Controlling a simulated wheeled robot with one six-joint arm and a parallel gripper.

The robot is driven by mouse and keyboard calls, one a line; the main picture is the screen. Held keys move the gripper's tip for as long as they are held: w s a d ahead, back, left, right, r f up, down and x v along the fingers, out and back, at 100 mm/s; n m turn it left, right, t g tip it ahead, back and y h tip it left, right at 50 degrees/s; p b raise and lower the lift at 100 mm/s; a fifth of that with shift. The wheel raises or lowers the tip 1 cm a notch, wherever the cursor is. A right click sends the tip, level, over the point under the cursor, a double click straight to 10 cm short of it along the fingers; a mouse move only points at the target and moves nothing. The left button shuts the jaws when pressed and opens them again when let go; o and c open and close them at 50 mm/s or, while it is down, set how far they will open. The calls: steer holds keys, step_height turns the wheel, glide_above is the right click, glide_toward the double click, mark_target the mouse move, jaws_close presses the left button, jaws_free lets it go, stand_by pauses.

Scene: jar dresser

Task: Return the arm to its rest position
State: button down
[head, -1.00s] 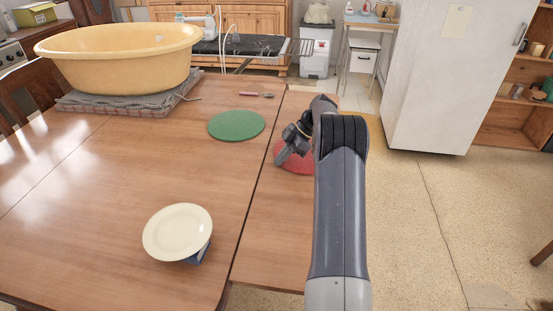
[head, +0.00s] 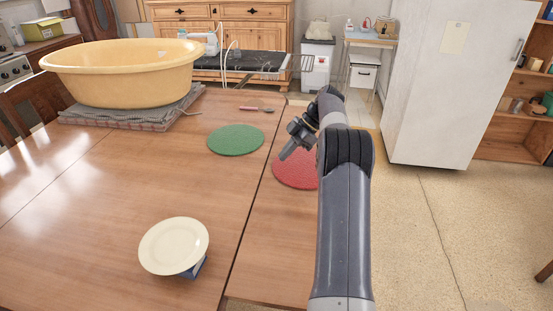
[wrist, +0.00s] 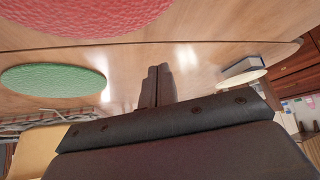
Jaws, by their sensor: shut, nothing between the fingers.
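My gripper (head: 287,153) is shut and empty. In the head view it hangs above the table by the upper left edge of the red round mat (head: 295,172), which my arm partly covers. In the wrist view the closed fingers (wrist: 157,72) point out over the bare wooden table (wrist: 200,55). The red mat (wrist: 80,15) shows at the top of that view and the green round mat (wrist: 52,80) at the left.
A cream plate (head: 174,245) rests tilted on a small blue object (head: 196,268). A large yellow tub (head: 125,75) stands on folded grey cloth (head: 130,115) at the back left. A spoon (head: 257,109) lies beyond the green mat (head: 236,139). A white fridge (head: 450,80) stands at the right.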

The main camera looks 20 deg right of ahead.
steer(key=shift+d+r, duration=0.15)
steer(key=b+x, duration=0.1)
steer(key=x, duration=0.8)
steer(key=shift+s, duration=0.1)
steer(key=d, duration=0.1)
steer(key=d+p, duration=0.1)
steer(key=d, duration=0.1)
steer(key=shift+s+d+f, duration=0.1)
steer(key=shift+s+f, duration=0.1)
steer(key=shift+f, duration=0.15)
steer(key=shift+a, duration=0.35)
steer(key=shift+d, duration=0.1)
